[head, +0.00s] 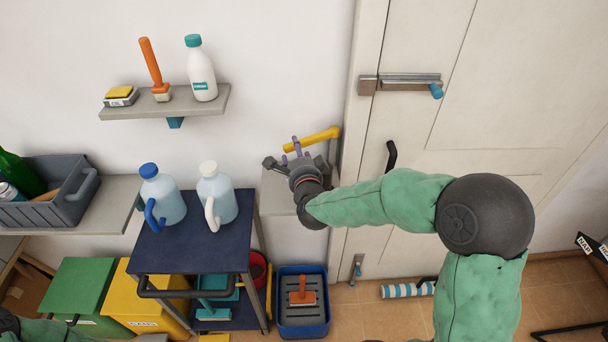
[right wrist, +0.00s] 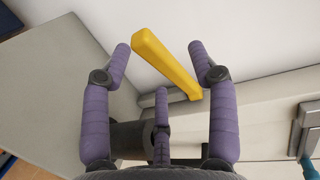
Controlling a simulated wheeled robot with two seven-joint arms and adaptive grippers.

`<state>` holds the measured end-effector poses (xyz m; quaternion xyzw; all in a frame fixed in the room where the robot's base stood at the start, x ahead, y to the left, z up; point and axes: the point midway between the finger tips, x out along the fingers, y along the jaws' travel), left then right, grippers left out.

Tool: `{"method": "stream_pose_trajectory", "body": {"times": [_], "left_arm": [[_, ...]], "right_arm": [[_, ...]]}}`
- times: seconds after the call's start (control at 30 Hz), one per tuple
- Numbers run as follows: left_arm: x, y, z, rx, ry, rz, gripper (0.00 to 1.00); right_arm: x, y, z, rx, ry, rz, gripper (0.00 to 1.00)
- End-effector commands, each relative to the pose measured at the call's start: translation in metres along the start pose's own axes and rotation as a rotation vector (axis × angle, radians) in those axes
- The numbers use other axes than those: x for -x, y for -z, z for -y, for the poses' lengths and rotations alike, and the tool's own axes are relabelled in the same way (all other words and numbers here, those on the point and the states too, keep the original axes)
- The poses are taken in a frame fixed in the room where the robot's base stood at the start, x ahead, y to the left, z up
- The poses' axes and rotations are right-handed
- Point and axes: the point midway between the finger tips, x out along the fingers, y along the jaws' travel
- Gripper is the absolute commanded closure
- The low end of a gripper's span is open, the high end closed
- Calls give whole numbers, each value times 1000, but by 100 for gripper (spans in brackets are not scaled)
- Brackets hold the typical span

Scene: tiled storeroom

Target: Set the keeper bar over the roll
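The yellow keeper bar (head: 318,137) slants out from a grey bracket at the wall, left of the door frame. In the right wrist view the bar (right wrist: 168,64) rises between my fingertips, its lower end at the grey bracket (right wrist: 176,101). My right gripper (head: 292,150) has its purple fingers spread on either side of the bar, apparently not pressing on it; in the wrist view (right wrist: 158,52) gaps show. A dark grey cylinder (right wrist: 130,138) sits below, partly hidden by the fingers; I cannot tell if it is the roll. My left gripper is out of view.
A grey shelf (head: 200,103) with a brush, sponge and bottle hangs left of the bar. A blue cart (head: 190,250) with two jugs stands below it. The door (head: 450,120) with its bolt (head: 400,82) is close on the right. A striped roll-like thing (head: 408,290) lies on the floor.

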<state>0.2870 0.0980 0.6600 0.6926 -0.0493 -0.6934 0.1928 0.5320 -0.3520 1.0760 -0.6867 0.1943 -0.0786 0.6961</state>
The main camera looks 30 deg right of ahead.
Motion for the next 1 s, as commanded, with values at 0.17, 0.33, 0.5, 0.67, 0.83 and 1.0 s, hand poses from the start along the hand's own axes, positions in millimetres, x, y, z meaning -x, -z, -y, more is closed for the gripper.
{"method": "stream_pose_trajectory", "body": {"times": [0.17,0.33,0.5,0.67,0.83,1.0], "left_arm": [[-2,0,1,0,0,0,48],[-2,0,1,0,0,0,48],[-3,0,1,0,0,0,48],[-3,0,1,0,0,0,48],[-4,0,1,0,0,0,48],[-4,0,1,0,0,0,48]], "right_arm": [[11,0,-2,0,-1,1,40],[21,1,-4,-1,-1,0,40],[31,2,-6,0,-1,0,40],[40,2,-7,0,0,1,40],[50,2,-9,0,0,1,40],[60,3,-10,0,-1,1,40]]}}
